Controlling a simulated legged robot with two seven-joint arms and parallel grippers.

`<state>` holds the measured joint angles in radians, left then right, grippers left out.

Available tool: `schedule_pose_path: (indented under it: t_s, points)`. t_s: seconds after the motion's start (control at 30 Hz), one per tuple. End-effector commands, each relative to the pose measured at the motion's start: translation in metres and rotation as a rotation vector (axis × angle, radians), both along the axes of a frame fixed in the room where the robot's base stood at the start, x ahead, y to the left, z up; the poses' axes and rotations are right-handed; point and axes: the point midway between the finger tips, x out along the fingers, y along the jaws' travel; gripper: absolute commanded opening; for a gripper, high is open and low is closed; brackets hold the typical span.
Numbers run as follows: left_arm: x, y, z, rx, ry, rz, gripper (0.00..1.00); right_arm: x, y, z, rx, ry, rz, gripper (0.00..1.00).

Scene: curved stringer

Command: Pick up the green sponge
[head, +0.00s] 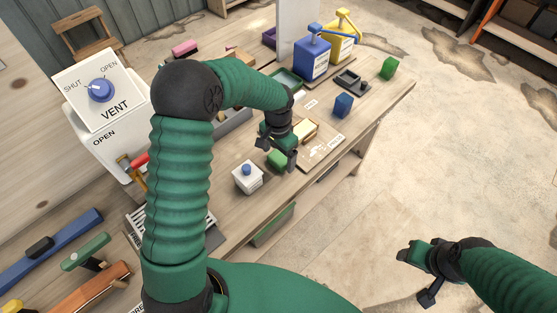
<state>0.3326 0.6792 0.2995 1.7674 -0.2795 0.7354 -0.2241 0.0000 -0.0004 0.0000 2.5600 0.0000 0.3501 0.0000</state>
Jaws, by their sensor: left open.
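A small green block (277,160), which looks like the green sponge, lies on the workbench (232,212) near its front edge. My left gripper (276,152) is open and points down over this block, one finger on each side in the picture. Whether the fingers touch it I cannot tell. Another green block (389,68) sits near the bench's far right corner. My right gripper (416,276) is at the lower right, over the floor and away from the bench. Its fingers are apart with nothing between them.
A white box with a blue knob (248,178) stands just left of the green block. A board (322,150) lies to its right. A blue block (343,105), a blue container (312,60) and a yellow container (343,38) stand farther back. The floor (450,150) at right is clear.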

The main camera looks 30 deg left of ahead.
Motion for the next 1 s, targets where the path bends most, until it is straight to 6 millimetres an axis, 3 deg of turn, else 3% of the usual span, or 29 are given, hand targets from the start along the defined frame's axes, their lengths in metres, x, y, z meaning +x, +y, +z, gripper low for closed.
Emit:
schedule_pose_path:
  t_s: [0.1, 0.33, 0.8, 1.0]
  points:
    - [-0.0003, -0.0001, -0.0156, -0.001, 0.003, 0.002, 0.87, -0.0001, 0.0000, -0.0005, 0.000, 0.000, 0.000, 0.55]
    - [-0.0004, 0.0001, -0.0170, 0.000, 0.000, 0.001, 0.87, -0.0001, 0.0000, -0.0006, 0.000, 0.000, 0.000, 0.55]
    - [-0.0002, 0.0000, -0.0171, -0.001, 0.000, 0.001, 0.26, -0.0001, 0.0000, -0.0006, 0.000, 0.000, 0.000, 0.55]
    - [0.0000, -0.0001, -0.0171, -0.001, 0.000, 0.001, 0.23, -0.0001, 0.0000, -0.0006, 0.000, 0.000, 0.000, 0.55]
